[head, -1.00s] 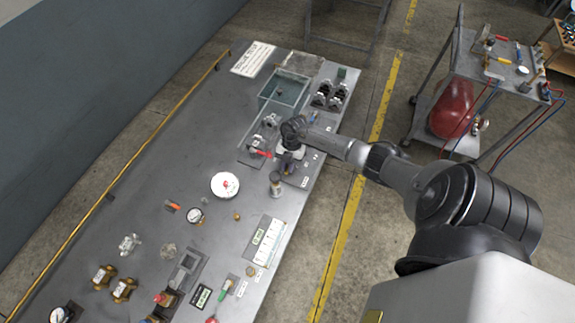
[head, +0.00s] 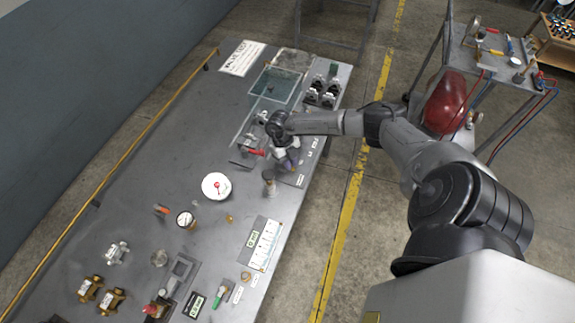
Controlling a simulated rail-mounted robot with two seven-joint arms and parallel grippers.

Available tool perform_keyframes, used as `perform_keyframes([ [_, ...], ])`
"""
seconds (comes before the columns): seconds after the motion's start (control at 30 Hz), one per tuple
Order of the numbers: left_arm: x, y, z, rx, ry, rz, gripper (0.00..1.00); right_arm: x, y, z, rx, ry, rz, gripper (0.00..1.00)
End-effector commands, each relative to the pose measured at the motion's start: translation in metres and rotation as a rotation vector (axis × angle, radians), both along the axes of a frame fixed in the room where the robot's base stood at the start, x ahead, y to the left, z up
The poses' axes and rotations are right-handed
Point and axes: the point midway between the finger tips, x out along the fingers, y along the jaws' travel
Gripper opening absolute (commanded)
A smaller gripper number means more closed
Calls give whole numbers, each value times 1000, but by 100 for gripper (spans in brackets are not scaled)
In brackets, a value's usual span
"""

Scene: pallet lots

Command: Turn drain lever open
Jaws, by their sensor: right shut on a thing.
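A red lever (head: 256,152) sits on a valve fitting on a dark plate (head: 240,159), just in front of the water tank (head: 276,88). My right gripper (head: 286,161) points down at the plate's right side, close to the lever's right end. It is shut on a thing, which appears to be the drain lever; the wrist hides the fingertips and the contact. My left gripper is out of view.
A dark post (head: 269,181) stands close in front of my right gripper. Black fittings (head: 322,91) stand behind, right of the tank. The bench's left side is clear.

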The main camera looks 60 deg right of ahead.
Motion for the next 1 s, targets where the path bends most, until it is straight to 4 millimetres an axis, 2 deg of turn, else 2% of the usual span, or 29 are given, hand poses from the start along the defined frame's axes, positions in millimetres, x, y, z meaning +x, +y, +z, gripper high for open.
perform_keyframes([
  [0.1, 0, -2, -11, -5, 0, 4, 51, -1, -4, -3, -3, -1, 109, 0],
  [0.5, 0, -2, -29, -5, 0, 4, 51, -3, -13, -1, -2, -1, 422, 0],
  [1.0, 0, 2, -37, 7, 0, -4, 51, -3, -18, 0, -1, -2, 584, 0],
])
